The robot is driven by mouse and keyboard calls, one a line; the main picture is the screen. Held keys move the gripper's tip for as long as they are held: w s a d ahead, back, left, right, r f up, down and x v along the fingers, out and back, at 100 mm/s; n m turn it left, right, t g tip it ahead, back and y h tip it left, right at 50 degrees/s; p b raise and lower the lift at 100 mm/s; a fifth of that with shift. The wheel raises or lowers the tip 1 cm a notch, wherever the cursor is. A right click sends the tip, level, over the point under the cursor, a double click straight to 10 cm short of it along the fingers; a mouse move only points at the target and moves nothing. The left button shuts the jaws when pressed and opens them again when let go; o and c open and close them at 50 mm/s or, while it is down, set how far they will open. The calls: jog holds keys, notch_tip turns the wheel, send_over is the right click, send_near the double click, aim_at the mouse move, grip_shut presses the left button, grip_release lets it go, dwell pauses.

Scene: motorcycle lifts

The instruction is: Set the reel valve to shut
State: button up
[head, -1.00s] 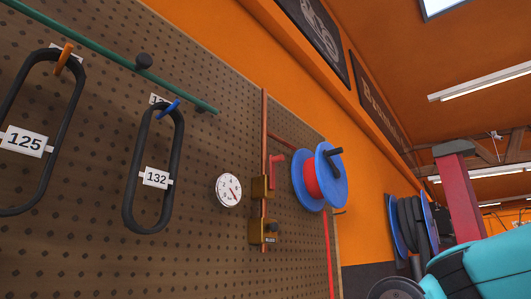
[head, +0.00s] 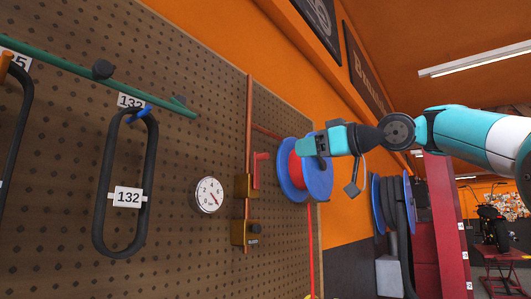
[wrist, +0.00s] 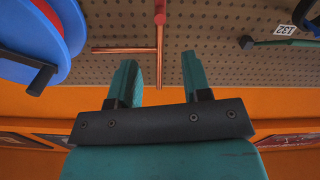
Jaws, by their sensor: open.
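The reel valve is a brass block (head: 243,186) on a vertical copper pipe (head: 249,110) on the pegboard. Its red lever (head: 256,170) stands upright along the pipe, with a short grip bent outward at the top. My gripper (head: 306,147) is open and empty, to the right of the lever and in front of the blue hose reel (head: 318,182), apart from the valve. In the wrist view my open jaws (wrist: 160,72) point toward the copper pipe (wrist: 160,40).
A round white gauge (head: 210,195) and a second brass block (head: 245,233) sit near the valve. The reel also shows in the wrist view (wrist: 70,25). A black belt marked 132 (head: 104,190) hangs at left. A red post (head: 447,220) stands at right.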

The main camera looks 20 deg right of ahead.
aim_at(265, 156)
jog(key=p+x, duration=0.4)
jog(key=x, duration=0.7)
jog(key=shift+r, duration=0.15)
jog(key=shift+w+a+f, duration=0.2)
jog(key=shift+w+a, duration=0.2)
jog(key=shift+w, duration=0.2)
jog(key=shift+c, duration=0.2)
grip_shut()
